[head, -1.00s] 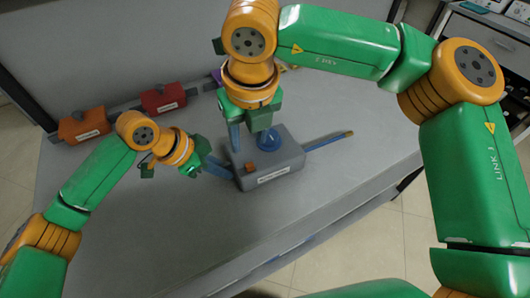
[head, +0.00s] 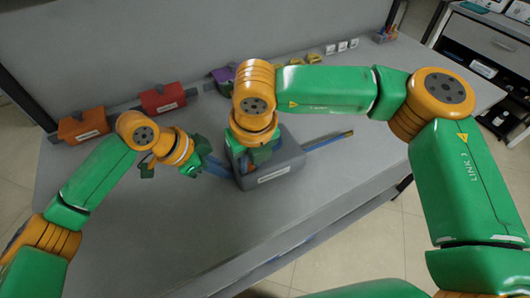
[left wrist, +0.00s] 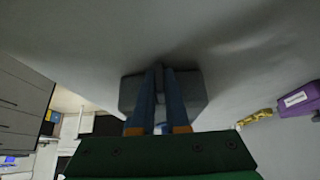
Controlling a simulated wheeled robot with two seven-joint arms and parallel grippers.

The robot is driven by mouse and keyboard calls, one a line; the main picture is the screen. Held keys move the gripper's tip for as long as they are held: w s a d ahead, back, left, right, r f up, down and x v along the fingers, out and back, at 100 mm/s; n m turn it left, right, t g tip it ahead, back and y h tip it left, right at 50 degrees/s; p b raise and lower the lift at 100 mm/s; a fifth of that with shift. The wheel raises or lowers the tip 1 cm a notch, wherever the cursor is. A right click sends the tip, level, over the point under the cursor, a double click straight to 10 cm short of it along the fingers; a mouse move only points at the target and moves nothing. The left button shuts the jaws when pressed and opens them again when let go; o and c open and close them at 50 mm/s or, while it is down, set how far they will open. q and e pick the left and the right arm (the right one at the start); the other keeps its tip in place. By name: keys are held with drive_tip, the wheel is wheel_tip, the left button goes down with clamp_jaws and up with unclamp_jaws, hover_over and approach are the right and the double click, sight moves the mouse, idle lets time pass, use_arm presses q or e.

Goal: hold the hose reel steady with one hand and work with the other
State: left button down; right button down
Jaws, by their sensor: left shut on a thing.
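The hose reel, which I take to be the grey box (head: 288,162) with a white label on its front, sits on the grey bench. Its label is too small to read. My left gripper (head: 226,172) reaches it from the left and is shut on its left side. In the left wrist view the two blue fingers (left wrist: 160,75) lie close together against the grey box (left wrist: 196,92). My right gripper (head: 256,158) is down over the top of the box.
A blue bar (head: 328,141) sticks out to the right of the box. Small yellow items (head: 313,57) lie further right. The front of the bench is clear.

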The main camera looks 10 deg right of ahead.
drive_tip(key=shift+s+a, duration=0.2)
drive_tip(key=shift+a, duration=0.5)
idle(0.6)
drive_tip(key=c, duration=0.8)
unclamp_jaws()
drive_tip(key=shift+c, duration=0.2)
drive_tip(key=shift+r, duration=0.1)
use_arm(q)
drive_tip(key=c, duration=0.8)
unclamp_jaws()
drive_tip(key=shift+c, duration=0.2)
use_arm(e)
wheel_tip(320, 180, up, 7)
